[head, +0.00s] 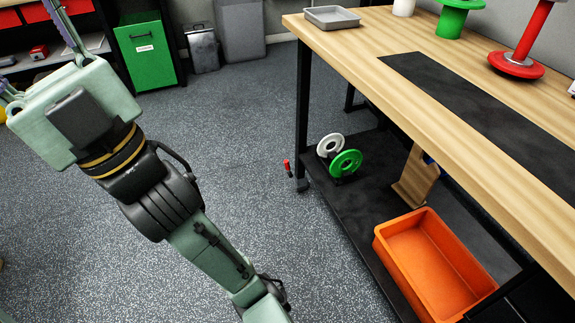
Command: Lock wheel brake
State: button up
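A red lever (287,168) stands out by the foot of the workbench's near left leg (302,120). It looks like the wheel brake, tilted slightly up. The wheel (302,185) under that leg is small and dark, and I cannot tell how the brake is set. My gripper (32,42) is at the upper left, far from the lever, with open floor between them. Parts of two purplish fingers show apart at the picture's edge. Their tips are cut off or hidden, so I cannot tell how far open they are. I see nothing held.
The workbench (345,47) fills the right side. Its black lower shelf (350,215) carries white (331,146) and green (346,163) discs and an orange bin (440,270). A green cabinet (145,55) and grey bins (240,30) stand at the back. The speckled floor (235,135) left of the bench is clear.

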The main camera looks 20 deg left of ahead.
aim_at(286, 164)
jog(key=i+j, duration=0.25)
jog(key=j, duration=0.25)
jog(key=i+j+u, duration=0.1)
jog(key=i+j, duration=0.2)
jog(key=j, duration=0.2)
jog(key=i+j, duration=0.25)
jog(key=j, duration=0.25)
jog(key=i+j+u, duration=0.1)
jog(key=i+j, duration=0.2)
jog(key=j, duration=0.15)
jog(key=i+j, duration=0.3)
jog(key=j, duration=0.15)
